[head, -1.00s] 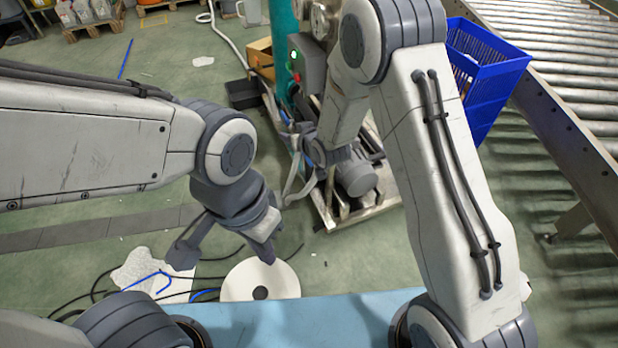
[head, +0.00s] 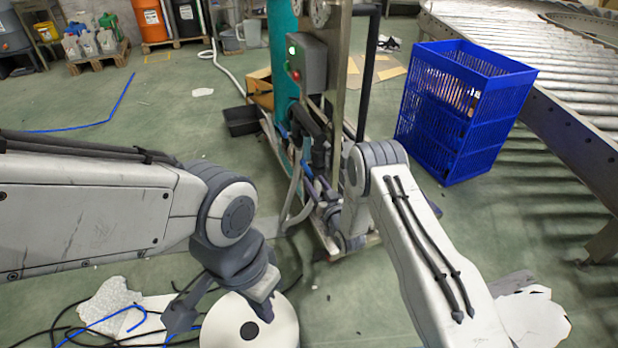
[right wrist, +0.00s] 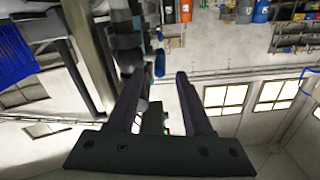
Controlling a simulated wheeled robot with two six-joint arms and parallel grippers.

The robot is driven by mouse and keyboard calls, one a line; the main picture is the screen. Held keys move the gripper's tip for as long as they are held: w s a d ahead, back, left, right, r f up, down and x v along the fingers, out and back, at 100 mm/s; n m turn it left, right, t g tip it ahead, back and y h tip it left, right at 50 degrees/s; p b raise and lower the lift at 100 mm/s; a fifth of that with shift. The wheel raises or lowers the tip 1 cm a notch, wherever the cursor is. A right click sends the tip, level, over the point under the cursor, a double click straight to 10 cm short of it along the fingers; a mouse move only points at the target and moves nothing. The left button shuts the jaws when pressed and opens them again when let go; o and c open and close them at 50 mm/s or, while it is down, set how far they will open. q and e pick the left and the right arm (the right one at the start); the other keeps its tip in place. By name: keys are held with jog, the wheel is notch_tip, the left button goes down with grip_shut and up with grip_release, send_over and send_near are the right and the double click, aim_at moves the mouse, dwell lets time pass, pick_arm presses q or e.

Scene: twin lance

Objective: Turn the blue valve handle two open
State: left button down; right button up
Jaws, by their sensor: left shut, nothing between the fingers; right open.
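In the right wrist view a small blue piece (right wrist: 160,63), which looks like the valve handle, shows beyond the gap between the fingertips of my right gripper (right wrist: 160,76). The gripper is open and the blue piece seems apart from the fingers. In the head view my right gripper (head: 326,205) is at the lower part of the teal column machine (head: 283,60), partly hidden by my forearm. My left gripper (head: 264,308) is shut and empty, above the white disc, away from the machine.
A control box (head: 307,62) with green and red buttons is on the machine. A blue crate (head: 460,110) stands right of it, beside a roller conveyor (head: 560,80). A white round disc (head: 250,325) and black cables lie low left. Floor left of the machine is mostly clear.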

aim_at(309, 171)
jog(key=b+x, duration=0.1)
jog(key=x, duration=0.4)
jog(key=shift+w, duration=0.15)
grip_shut()
jog(key=shift+a, duration=0.1)
dwell(1.2)
